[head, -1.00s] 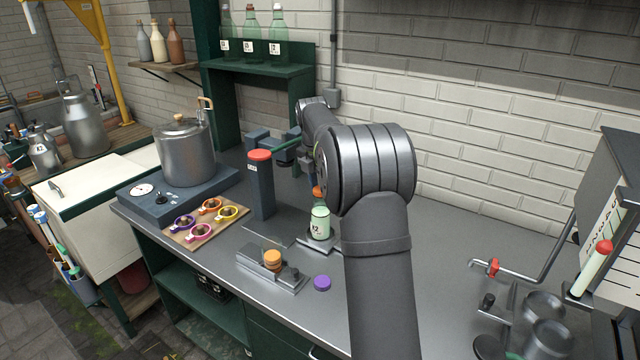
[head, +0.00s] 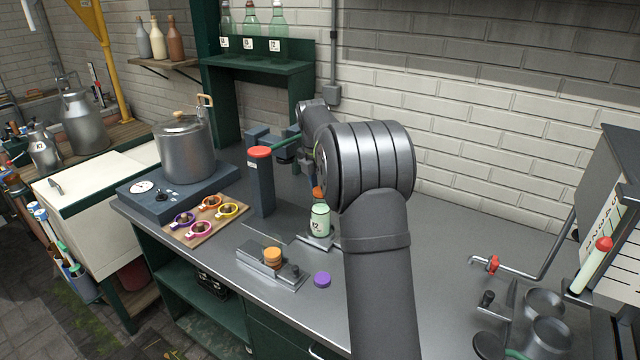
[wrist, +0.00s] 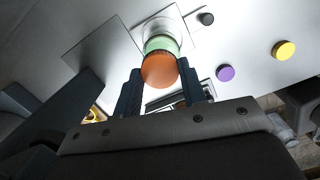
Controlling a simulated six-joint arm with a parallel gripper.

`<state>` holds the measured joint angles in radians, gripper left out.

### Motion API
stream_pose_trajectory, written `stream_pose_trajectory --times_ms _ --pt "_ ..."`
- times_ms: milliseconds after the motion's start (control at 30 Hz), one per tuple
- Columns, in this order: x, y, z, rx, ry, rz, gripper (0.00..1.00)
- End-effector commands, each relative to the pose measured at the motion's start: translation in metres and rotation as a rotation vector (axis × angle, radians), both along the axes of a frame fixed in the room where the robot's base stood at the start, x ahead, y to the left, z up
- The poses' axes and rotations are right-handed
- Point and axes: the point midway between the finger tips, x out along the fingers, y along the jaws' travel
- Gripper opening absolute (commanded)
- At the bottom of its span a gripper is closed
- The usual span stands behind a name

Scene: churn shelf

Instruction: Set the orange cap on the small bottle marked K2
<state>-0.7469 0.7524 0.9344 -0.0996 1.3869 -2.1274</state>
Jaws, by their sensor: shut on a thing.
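The orange cap (wrist: 158,70) is between the two fingers of my gripper (wrist: 160,74), which is shut on it. In the head view the orange cap (head: 318,193) shows just left of my arm, right above the small pale green bottle (head: 320,220). The bottle stands upright on a small metal plate; its label ends in 2, and the first letter is hard to read. In the wrist view the bottle (wrist: 161,44) is directly behind the cap. I cannot tell whether cap and bottle touch. My arm hides most of the gripper in the head view.
A purple cap (head: 322,280) lies on the counter near a metal fixture (head: 262,272) holding an orange-yellow piece. A yellow cap (wrist: 284,50) shows in the wrist view. A dark post with a red top (head: 260,185) stands left of the bottle.

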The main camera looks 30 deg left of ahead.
Motion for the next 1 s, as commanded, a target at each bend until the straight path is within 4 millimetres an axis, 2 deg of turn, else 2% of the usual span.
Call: stream_pose_trajectory --times_ms 333,367,467,500,667,733,1000 --pt "0.0001 0.0001 -0.0003 0.0 0.0 0.0 0.17" --pt "0.0001 0.0001 -0.0003 0.0 0.0 0.0 0.4" --pt "0.0001 0.0001 -0.0003 0.001 0.0 0.0 0.59" --pt "0.0001 0.0001 -0.0003 0.0 0.0 0.0 0.63" --pt "0.0001 0.0001 -0.0003 0.0 0.0 0.0 0.63" --pt "0.0001 0.0001 -0.0003 0.001 0.0 0.0 0.57" --pt "0.0001 0.0001 0.0002 0.001 0.0 0.0 0.57"
